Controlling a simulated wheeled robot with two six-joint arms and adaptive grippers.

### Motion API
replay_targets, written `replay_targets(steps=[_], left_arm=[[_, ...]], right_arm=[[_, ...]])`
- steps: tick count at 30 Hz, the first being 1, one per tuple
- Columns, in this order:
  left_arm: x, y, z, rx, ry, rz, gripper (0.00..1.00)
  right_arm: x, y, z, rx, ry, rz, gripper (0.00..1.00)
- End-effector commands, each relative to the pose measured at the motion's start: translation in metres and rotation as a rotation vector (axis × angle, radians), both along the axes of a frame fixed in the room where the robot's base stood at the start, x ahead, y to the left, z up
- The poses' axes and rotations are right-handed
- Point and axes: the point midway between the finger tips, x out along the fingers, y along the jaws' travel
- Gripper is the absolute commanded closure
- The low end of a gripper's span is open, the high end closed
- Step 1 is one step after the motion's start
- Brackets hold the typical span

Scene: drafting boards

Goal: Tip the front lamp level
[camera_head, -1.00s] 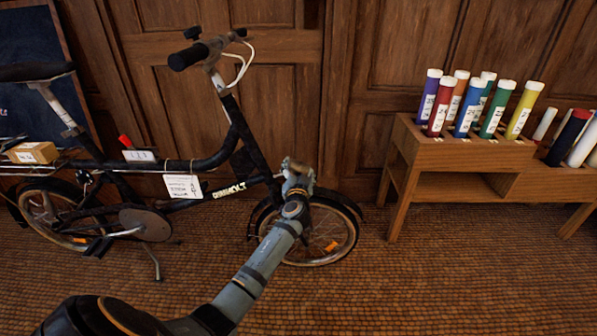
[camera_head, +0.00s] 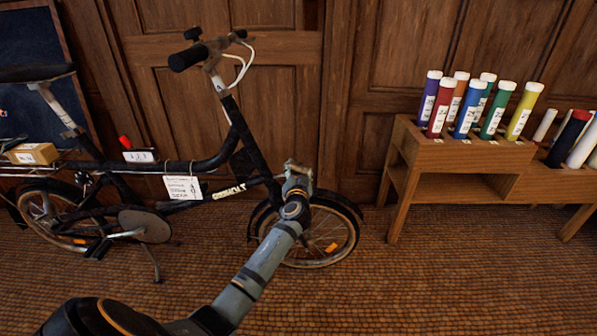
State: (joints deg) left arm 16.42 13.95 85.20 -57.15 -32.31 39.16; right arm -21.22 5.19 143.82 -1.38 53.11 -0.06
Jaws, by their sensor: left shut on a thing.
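A black folding bicycle (camera_head: 208,163) stands on its kickstand in front of wood panelling, its front wheel (camera_head: 325,236) to the right. My left arm comes in from the bottom left. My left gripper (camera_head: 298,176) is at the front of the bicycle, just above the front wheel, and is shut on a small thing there. The front lamp is not clearly visible; the gripper and wrist cover that spot, so its tilt cannot be told. My right gripper is not in view.
A wooden rack (camera_head: 455,155) with several coloured tubes stands at the right. A cardboard box (camera_head: 34,153) sits on the bicycle's rear carrier. The tiled floor (camera_head: 430,280) between bicycle and rack is clear.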

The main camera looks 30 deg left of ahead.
Motion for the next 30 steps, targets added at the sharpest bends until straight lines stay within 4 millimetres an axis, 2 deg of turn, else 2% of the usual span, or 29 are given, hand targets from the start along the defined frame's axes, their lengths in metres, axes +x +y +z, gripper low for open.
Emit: replay_targets(steps=[15,30], left_arm=[[-0.004,0.007,0.009,-0.273,-0.168,0.000,1.00],[-0.007,0.012,0.016,-0.422,-0.257,0.000,1.00]], right_arm=[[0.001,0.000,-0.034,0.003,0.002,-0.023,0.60],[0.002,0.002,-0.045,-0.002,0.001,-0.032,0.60]])
